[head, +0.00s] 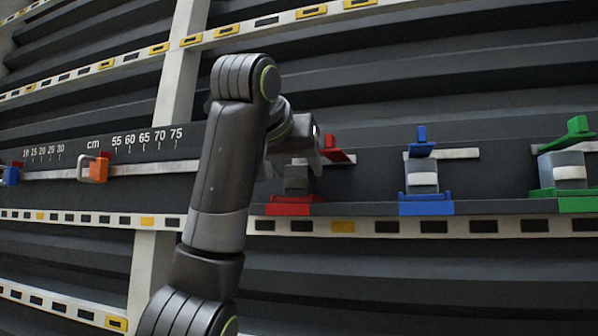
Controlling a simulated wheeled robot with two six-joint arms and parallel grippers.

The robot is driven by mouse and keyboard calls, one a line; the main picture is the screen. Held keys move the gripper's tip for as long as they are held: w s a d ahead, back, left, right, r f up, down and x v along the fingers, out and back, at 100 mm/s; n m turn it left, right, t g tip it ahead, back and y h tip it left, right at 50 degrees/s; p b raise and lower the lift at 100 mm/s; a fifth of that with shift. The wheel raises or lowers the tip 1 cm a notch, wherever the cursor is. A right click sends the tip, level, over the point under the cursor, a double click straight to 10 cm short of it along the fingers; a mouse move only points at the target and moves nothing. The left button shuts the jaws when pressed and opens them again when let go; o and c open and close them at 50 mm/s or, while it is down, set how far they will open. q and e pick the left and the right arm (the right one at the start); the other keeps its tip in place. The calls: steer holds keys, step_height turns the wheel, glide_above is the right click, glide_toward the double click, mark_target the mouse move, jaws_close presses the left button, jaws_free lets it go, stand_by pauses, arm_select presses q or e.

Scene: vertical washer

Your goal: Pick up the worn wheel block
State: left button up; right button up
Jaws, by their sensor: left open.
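Three grey blocks sit in coloured holders on the dark rail. One is in the red holder (289,209), one in the blue holder (426,204) and one in the green holder (562,194). The blocks in the blue (421,172) and green (563,170) holders show a white band. The block at the red holder (297,182) looks darker and is partly hidden by my left arm. I cannot tell for sure which is the worn wheel block. My left gripper (308,150) is open, in front of or just above the red holder's block; its fingertips are mostly hidden. My right gripper is out of view.
Raised red (336,149), blue (421,143) and green (573,134) levers stand above the holders. An orange slider (96,167) sits on the centimetre scale at left. A white marked strip (490,227) runs below the holders.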

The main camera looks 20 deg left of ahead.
arm_select(q)
steer(key=shift+w, duration=0.1)
steer(key=shift+c, duration=0.3)
steer(key=c, duration=0.7)
